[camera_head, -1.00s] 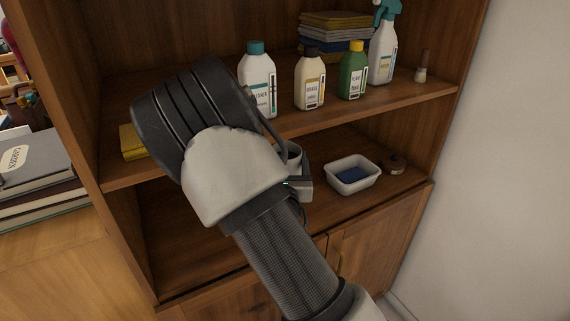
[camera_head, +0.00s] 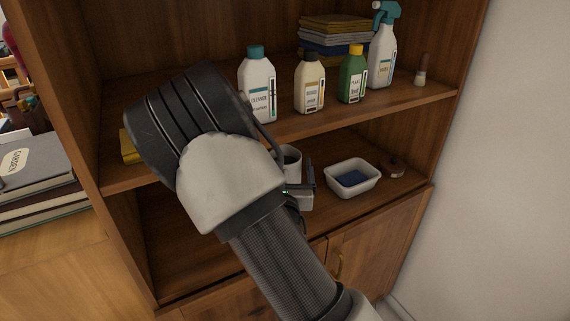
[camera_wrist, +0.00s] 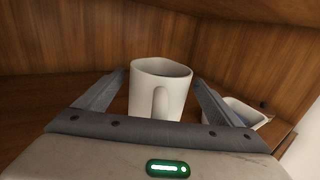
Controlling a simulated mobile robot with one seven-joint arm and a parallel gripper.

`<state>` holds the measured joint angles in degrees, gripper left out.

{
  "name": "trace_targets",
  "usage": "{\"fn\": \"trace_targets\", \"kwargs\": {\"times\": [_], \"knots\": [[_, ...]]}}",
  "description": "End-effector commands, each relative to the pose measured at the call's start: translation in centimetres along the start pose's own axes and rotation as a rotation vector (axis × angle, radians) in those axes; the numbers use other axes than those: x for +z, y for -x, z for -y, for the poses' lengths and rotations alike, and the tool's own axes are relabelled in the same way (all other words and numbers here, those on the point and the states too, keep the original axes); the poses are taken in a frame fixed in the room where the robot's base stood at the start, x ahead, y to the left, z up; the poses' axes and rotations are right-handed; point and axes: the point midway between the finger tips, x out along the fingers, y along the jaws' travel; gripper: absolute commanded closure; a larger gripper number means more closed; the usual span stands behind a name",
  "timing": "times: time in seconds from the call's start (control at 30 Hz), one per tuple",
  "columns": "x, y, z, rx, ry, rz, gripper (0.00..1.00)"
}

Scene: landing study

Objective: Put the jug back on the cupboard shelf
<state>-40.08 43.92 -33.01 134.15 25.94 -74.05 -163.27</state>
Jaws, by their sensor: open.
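The jug (camera_head: 292,160) is white with a handle and stands upright on the lower cupboard shelf (camera_head: 230,240). My arm hides part of it in the head view. In the wrist view the jug (camera_wrist: 172,80) is straight ahead, its handle facing my gripper. My gripper (camera_wrist: 159,77) is open, with one finger on each side of the jug and a visible gap to each. How far the jug reaches between the fingers is hard to tell. In the head view only part of the gripper shows, beside the jug.
A white tub (camera_head: 369,188) with something blue inside stands right of the jug, near the right finger in the wrist view. A small brown round thing (camera_head: 393,169) lies beyond it. The upper shelf above holds bottles (camera_head: 257,90) and folded cloths (camera_head: 333,45).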

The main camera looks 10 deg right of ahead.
Motion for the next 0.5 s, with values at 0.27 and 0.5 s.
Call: {"fn": "trace_targets", "kwargs": {"times": [0.27, 0.5], "knots": [[0.0, 6.7, -0.1, 0.004, 0.003, -0.004, 0.11], [0.7, 9.2, -0.1, 0.001, 0.006, -0.003, 0.11]]}}
